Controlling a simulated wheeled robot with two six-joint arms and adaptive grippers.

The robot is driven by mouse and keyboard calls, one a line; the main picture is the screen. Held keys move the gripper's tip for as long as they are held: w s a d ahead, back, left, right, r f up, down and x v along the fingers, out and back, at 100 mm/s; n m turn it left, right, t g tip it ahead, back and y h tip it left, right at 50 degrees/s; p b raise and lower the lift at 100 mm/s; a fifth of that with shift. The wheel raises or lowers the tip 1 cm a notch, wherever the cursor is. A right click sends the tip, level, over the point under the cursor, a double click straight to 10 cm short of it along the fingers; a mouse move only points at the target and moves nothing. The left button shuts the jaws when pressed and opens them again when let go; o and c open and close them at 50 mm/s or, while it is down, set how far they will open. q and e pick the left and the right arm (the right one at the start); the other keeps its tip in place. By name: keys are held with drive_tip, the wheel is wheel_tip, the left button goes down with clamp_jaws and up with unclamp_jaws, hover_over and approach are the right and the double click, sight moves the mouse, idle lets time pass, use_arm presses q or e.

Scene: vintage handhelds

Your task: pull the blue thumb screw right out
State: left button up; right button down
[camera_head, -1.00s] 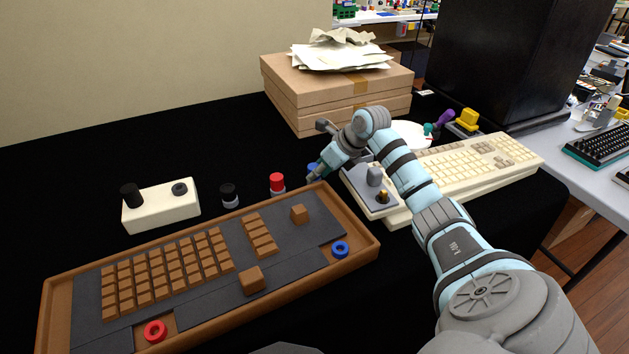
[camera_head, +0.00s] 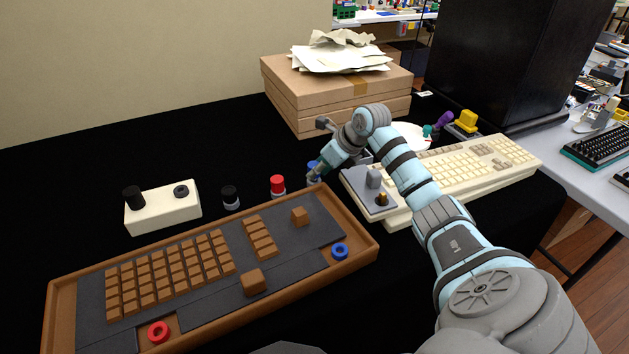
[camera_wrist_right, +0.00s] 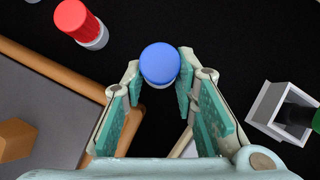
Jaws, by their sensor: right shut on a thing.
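The blue thumb screw (camera_head: 313,165) has a round blue cap and stands just behind the back right corner of the brown keyboard case, partly hidden by my right gripper (camera_head: 316,178). In the right wrist view its blue cap (camera_wrist_right: 160,63) sits between the two fingertips of the right gripper (camera_wrist_right: 160,78), which is shut on it. Its lower part is mostly hidden under the cap. My left gripper is not in view.
A red-capped piece (camera_head: 277,184) and a black-capped piece (camera_head: 229,195) stand to the left. The brown keyboard (camera_head: 365,246) lies in front, a cream keyboard (camera_head: 480,160) to the right. Cardboard boxes (camera_head: 350,100) stand behind. A white box (camera_head: 160,212) stands at left.

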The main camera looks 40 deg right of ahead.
drive_tip(key=shift+r, duration=0.25)
wheel_tip(320, 180, up, 4)
drive_tip(key=p, duration=0.4)
drive_tip(key=shift+r+p, duration=0.25)
drive_tip(key=shift+p, duration=0.05)
